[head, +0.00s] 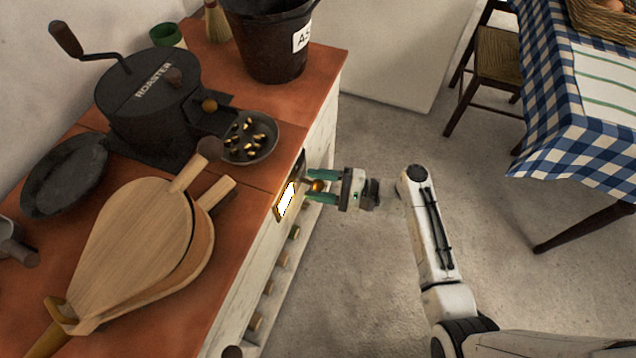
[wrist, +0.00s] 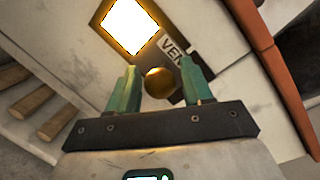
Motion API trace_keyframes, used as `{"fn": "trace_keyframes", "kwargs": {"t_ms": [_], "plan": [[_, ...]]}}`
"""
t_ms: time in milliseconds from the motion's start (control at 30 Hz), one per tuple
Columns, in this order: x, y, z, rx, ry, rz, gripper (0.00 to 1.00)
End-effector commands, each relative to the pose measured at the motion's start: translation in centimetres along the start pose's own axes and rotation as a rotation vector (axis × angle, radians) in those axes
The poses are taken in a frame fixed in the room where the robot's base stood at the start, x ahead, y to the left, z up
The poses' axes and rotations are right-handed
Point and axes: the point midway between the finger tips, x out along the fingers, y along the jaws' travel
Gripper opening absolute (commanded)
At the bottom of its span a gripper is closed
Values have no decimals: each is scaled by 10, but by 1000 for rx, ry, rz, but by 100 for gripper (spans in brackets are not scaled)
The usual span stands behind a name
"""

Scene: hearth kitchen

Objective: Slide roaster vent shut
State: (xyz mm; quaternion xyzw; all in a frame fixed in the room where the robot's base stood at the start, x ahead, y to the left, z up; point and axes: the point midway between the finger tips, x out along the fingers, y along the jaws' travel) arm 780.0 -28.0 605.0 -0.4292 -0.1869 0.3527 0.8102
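The roaster vent is on the front face of the counter. Its bright, glowing opening (head: 285,201) is uncovered, and it also shows at the top of the wrist view (wrist: 130,27). Beside it is a dark sliding plate with a partly hidden "VENT" label (wrist: 172,47) and a round brass knob (wrist: 160,83). The knob also shows in the head view (head: 318,186). My gripper (head: 309,186) is at the vent with its green fingers open. In the wrist view the knob sits between the fingers, with a visible gap on each side.
The black roaster (head: 150,105), a pan of beans (head: 262,152), wooden bellows (head: 135,240) and a black ash bucket (head: 270,45) stand on the terracotta counter. Several wooden knobs (head: 268,287) stick out below the vent. The floor (head: 350,285) beside the counter is clear.

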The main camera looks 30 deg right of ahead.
Motion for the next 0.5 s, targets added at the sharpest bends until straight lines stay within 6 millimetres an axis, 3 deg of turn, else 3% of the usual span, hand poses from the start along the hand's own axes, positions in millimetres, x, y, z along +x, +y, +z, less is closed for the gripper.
{"fn": "trace_keyframes", "kwargs": {"t_ms": [67,500], "plan": [[0,0,0,0,0,0,42],[0,0,0,0,0,0,0]]}}
